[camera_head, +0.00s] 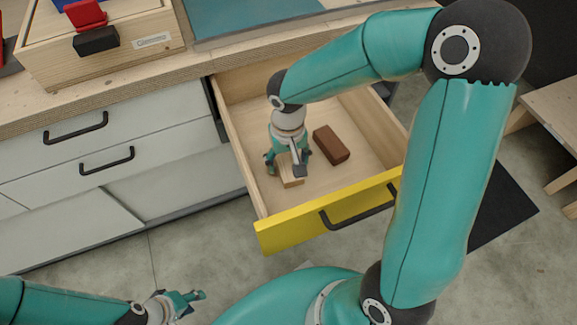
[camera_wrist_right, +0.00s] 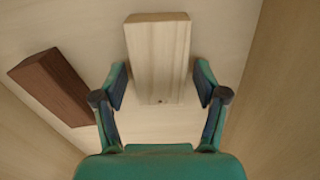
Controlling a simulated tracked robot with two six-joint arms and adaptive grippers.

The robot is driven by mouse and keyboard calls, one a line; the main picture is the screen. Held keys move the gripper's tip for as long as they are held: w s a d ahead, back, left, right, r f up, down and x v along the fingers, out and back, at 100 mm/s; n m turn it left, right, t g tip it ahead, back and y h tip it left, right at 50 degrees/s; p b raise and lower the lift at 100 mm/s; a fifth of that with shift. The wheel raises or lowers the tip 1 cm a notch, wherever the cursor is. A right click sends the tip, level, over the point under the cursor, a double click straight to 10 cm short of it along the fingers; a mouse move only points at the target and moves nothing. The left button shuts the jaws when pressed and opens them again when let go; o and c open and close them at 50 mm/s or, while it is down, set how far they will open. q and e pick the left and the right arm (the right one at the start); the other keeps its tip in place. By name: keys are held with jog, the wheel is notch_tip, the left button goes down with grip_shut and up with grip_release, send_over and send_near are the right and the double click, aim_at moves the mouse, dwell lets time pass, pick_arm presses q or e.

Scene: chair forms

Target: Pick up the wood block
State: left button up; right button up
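The pale wood block (camera_head: 291,181) lies in the open drawer (camera_head: 240,165), near its front left. In the right wrist view the pale block (camera_wrist_right: 158,60) sits between the two fingers of my right gripper (camera_wrist_right: 161,86). The fingers are spread on either side of its near part, with a narrow gap showing on each side. In the head view my right gripper (camera_head: 284,164) reaches down into the drawer and hides part of the block. My left gripper (camera_head: 195,301) is low in the head view, outside the drawer, with its fingers apart and empty.
A dark brown block (camera_head: 331,145) lies in the drawer to the right; it also shows in the wrist view (camera_wrist_right: 52,87). The drawer's yellow front (camera_head: 300,222) has a black handle. A wooden box (camera_head: 110,60) stands on the counter (camera_head: 30,115).

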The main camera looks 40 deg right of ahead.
jog(key=c, duration=0.9)
jog(key=shift+r, duration=0.15)
